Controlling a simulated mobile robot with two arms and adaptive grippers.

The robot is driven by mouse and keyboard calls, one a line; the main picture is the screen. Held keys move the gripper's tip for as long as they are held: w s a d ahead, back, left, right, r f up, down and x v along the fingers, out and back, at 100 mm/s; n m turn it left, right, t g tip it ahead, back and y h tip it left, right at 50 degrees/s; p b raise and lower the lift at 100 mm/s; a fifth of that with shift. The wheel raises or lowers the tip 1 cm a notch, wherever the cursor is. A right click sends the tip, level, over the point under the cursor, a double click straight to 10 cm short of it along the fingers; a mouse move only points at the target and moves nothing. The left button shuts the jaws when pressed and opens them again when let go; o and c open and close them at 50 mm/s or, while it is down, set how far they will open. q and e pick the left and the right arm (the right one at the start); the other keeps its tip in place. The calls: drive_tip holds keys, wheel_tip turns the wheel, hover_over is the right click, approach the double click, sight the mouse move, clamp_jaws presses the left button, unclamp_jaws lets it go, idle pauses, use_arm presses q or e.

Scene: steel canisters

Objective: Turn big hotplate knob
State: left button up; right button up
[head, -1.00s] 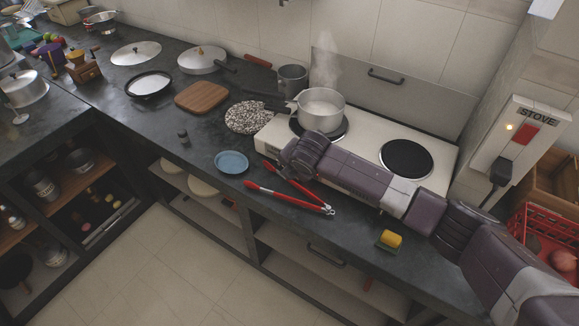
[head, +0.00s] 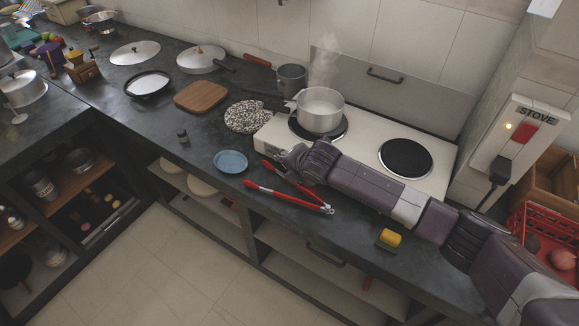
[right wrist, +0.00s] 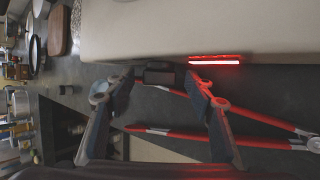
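The white stove (head: 358,143) has two black plates: one under a steaming pot (head: 320,112) and a bare one (head: 405,158) on the right. My arm hides most of its front face in the head view. My right gripper (head: 284,156) is at the front left of the stove. In the right wrist view, the right gripper (right wrist: 160,84) is open, with its fingers apart on either side of a dark knob (right wrist: 158,76) on the stove's front. Contact cannot be told. A red light strip (right wrist: 215,61) glows beside the knob. My left gripper is not in view.
Red tongs (head: 290,196) lie on the counter just below the gripper. A blue plate (head: 231,161), a yellow sponge (head: 390,238) and a patterned mitt (head: 248,116) are nearby. A wall stove switch (head: 520,135) is at right.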

drive_tip(key=v, duration=1.2)
